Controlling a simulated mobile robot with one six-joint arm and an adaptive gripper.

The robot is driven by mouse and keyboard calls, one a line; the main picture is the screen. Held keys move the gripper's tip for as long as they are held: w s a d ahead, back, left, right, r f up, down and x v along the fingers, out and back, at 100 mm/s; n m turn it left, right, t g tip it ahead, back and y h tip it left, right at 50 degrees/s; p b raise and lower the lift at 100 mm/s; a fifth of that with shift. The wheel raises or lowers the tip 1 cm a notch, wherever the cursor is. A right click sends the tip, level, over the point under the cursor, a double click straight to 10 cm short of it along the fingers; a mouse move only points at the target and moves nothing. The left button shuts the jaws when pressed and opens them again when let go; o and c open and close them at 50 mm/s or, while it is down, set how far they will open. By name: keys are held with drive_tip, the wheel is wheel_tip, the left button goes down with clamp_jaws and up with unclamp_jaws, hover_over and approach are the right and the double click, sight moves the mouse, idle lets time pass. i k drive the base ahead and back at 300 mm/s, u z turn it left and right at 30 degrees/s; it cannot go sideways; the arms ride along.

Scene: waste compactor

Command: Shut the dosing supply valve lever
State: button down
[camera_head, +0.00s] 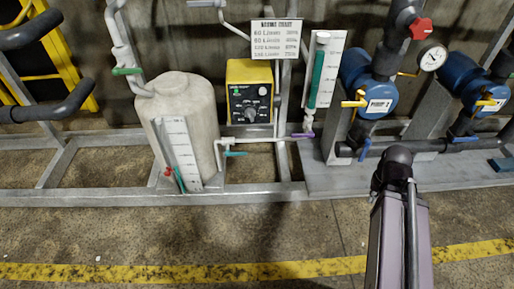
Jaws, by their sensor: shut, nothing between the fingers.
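Several small valve levers show on the dosing equipment, and no label tells which one is the dosing supply valve. A teal lever (237,153) sticks out to the right on the pipe beside the pale tank (186,100), lying about level. A green lever (127,71) lies about level on the pipe at the tank's upper left. A purple lever (302,135) lies level under the green-tube gauge (318,75). A small red handle (169,171) sits low at the tank's front scale. My arm link stands at the lower right, apart from these levers; my gripper is not visible.
A yellow dosing pump (249,93) stands between tank and gauge, under a dosing chart (276,38). A grey frame rail (110,198) runs along the front. The floor before it is clear.

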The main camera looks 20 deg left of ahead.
sight(227, 153)
drive_tip(key=z, duration=0.2)
drive_tip(key=k, duration=1.35)
drive_tip(key=u, duration=1)
drive_tip(key=i, duration=1)
drive_tip(key=z, duration=0.05)
